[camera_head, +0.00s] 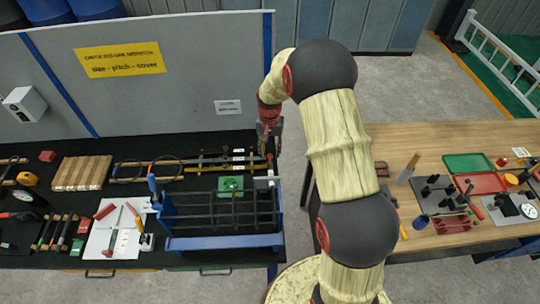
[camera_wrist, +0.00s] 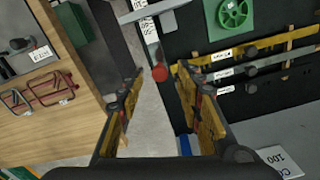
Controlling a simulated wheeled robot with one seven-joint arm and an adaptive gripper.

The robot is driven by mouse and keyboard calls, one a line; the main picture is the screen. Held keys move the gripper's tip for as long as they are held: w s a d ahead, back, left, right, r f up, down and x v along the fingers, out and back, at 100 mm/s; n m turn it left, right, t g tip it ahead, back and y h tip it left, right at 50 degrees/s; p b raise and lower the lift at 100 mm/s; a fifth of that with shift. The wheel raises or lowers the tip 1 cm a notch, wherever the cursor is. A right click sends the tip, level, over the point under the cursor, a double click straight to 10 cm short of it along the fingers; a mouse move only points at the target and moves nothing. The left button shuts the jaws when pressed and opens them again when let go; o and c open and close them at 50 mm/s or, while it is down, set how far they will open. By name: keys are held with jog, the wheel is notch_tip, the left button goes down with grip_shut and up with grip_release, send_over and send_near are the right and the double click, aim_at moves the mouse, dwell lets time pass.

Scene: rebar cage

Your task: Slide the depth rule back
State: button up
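A narrow light strip with printed markings and a red end knob, which looks like the depth rule (camera_wrist: 150,32), shows at the top middle of the wrist view. Its red end (camera_wrist: 159,73) lies between and beyond my fingertips, with a gap visible around it. My gripper (camera_wrist: 162,80) is open and nothing shows between its fingers. In the head view my gripper (camera_head: 269,140) is over the right end of the black bench, behind the rebar cage (camera_head: 225,215). A pale block (camera_head: 266,182) sits at the cage's back right corner; the strip is too small to make out there.
A green round part (camera_head: 231,184) sits by the cage. Yellow and grey labelled bars (camera_wrist: 240,60) lie beside my gripper. A grey panel (camera_head: 150,85) stands behind the bench. A wooden table (camera_head: 440,150) with trays and tools is at right, across a floor gap.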

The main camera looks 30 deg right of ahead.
aim_at(270, 155)
jog(key=shift+f, duration=1.8)
jog(key=shift+c, duration=0.4)
jog(key=c, duration=0.7)
grip_shut()
